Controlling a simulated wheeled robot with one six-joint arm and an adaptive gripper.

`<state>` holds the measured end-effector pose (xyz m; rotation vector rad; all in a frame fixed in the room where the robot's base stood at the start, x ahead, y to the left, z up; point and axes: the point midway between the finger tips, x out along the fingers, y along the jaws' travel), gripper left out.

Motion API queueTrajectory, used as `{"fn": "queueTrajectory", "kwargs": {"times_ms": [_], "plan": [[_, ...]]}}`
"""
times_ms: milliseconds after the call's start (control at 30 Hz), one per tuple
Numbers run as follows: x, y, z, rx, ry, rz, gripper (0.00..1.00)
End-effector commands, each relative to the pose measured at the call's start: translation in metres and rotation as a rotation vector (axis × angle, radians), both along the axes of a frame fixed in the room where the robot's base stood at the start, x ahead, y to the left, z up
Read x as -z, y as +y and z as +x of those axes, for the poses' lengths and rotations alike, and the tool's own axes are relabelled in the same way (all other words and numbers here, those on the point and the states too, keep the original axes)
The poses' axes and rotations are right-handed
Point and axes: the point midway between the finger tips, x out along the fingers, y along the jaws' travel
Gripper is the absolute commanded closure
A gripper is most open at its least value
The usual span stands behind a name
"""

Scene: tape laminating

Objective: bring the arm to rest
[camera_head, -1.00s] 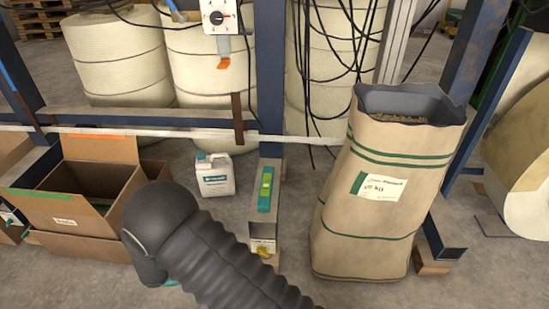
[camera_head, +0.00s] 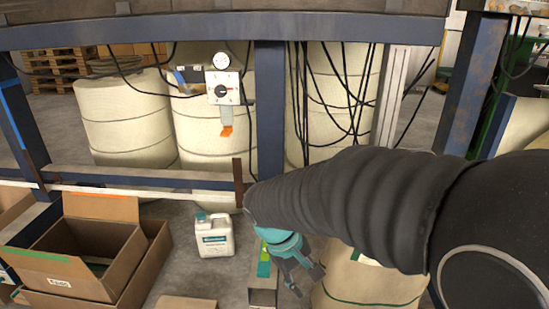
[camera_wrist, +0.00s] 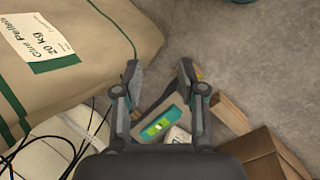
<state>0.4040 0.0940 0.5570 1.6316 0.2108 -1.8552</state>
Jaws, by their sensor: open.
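My gripper (camera_head: 301,281) hangs at the end of my dark ribbed arm, in front of the paper sack in the head view. It is open and holds nothing. In the wrist view my gripper (camera_wrist: 160,80) shows its two fingers spread apart over the floor. A teal spirit level (camera_wrist: 157,130) with a green vial lies below and between the fingers, on a grey metal beam. The level (camera_head: 264,263) shows partly in the head view, left of my gripper.
The sack labelled Glue Pellets (camera_wrist: 75,55) stands beside my gripper. A white jug (camera_head: 215,236) and open cardboard boxes (camera_head: 90,250) are on the floor to the left. A blue steel frame (camera_head: 269,110) with a control box (camera_head: 223,88), hanging cables and large pale rolls (camera_head: 125,120) stands behind.

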Motion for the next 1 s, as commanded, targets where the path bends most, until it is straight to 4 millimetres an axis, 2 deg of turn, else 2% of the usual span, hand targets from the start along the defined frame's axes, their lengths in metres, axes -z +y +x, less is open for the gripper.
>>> {"fn": "queueTrajectory", "kwargs": {"times_ms": [33, 100, 500, 800, 1000], "plan": [[-0.014, -0.011, -0.005, 0.037, -0.033, 0.038, 0.60], [-0.027, -0.022, -0.013, 0.083, -0.073, 0.086, 0.60], [-0.090, -0.072, -0.066, 0.326, -0.341, 0.334, 0.60], [-0.117, -0.092, -0.101, 0.458, -0.541, 0.461, 0.60], [-0.122, -0.094, -0.109, 0.488, -0.593, 0.491, 0.60]]}}
